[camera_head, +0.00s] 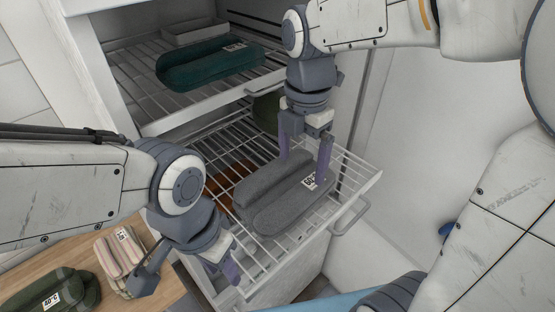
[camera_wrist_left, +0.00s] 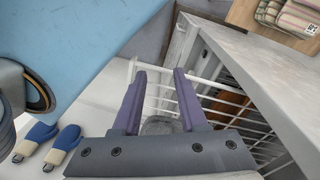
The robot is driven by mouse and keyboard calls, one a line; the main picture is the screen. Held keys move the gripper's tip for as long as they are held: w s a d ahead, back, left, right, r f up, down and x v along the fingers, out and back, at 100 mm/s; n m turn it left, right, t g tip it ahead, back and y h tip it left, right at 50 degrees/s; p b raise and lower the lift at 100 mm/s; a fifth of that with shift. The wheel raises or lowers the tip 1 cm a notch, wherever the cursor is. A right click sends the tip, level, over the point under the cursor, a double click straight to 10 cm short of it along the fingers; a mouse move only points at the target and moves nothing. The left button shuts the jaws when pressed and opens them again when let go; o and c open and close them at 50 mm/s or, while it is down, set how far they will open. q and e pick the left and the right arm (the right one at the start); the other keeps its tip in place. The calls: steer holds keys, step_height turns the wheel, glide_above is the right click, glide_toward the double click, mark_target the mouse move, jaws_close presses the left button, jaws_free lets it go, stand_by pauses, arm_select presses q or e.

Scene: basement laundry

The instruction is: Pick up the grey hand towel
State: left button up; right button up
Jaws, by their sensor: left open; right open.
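The grey hand towel (camera_head: 272,200) lies folded on a pulled-out wire rack (camera_head: 366,184), with a small white label at its right end. My right gripper (camera_head: 304,165) points down over the towel from behind, open. Its fingers reach towel level, one near the back fold and one near the label; whether they touch it I cannot tell. My left gripper (camera_head: 190,278) is open and empty at the rack's front left corner, apart from the towel. Its fingers also show in the left wrist view (camera_wrist_left: 160,85). A grey patch shows beyond them there; I cannot tell what it is.
A dark teal towel (camera_head: 208,66) lies on the upper rack. A dark green item (camera_head: 267,112) sits behind my right gripper. A wooden surface (camera_head: 75,240) at lower left holds a striped towel (camera_head: 122,262) and a green towel (camera_head: 50,292). Blue-and-white items (camera_wrist_left: 62,146) show in the left wrist view.

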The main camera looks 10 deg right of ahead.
mark_target(302, 191)
steer(key=f, duration=0.2)
steer(key=shift+d+f, duration=0.3)
steer(key=shift+f, duration=0.1)
steer(key=shift+s+f+p, duration=0.15)
steer(key=shift+f+p, duration=0.15)
steer(key=shift+p, duration=0.1)
steer(key=f, duration=0.2)
steer(key=f+p, duration=0.1)
steer(key=shift+s+a+f, duration=0.1)
steer(key=shift+s+f, duration=0.15)
steer(key=shift+f, duration=0.55)
jaws_close()
